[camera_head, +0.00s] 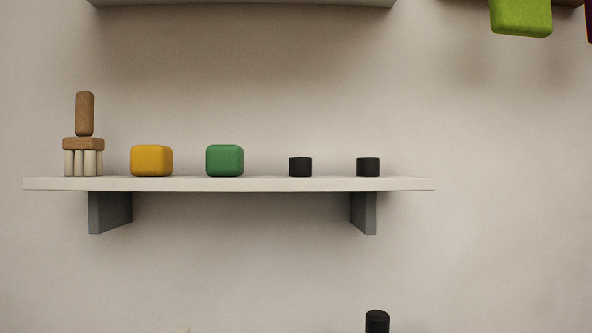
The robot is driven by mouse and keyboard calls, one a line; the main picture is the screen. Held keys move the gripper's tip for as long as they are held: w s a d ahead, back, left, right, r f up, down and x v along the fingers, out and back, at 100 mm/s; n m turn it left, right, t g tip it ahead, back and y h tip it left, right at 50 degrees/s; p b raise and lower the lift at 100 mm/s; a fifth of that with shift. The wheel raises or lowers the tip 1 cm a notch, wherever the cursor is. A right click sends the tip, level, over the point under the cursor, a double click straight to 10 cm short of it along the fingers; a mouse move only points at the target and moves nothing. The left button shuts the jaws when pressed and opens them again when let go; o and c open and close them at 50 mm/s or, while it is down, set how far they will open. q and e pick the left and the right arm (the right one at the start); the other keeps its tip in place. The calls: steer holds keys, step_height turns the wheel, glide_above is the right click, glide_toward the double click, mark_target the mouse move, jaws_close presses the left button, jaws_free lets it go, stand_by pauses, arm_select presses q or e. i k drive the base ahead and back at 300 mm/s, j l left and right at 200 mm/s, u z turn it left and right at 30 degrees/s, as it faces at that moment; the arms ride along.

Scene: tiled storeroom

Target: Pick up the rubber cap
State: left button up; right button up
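Two small black cylinders stand upright on a white wall shelf (230,184), towards its right half. They look like rubber caps: the left cap (300,167) and the right cap (368,167) are much alike, and I cannot tell which one the task names. They stand apart with a clear gap between them. Neither of my grippers shows in the head view, so nothing is seen touching the caps.
A green block (225,161), a yellow block (152,161) and a wooden brush (84,143) stand left of the caps. An upper shelf (243,3) is above. A lime-green object (521,17) shows at top right, a black cylinder top (377,321) below.

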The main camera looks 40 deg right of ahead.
mark_target(298, 168)
steer(key=j+z, duration=0.2)
steer(key=z, duration=1.05)
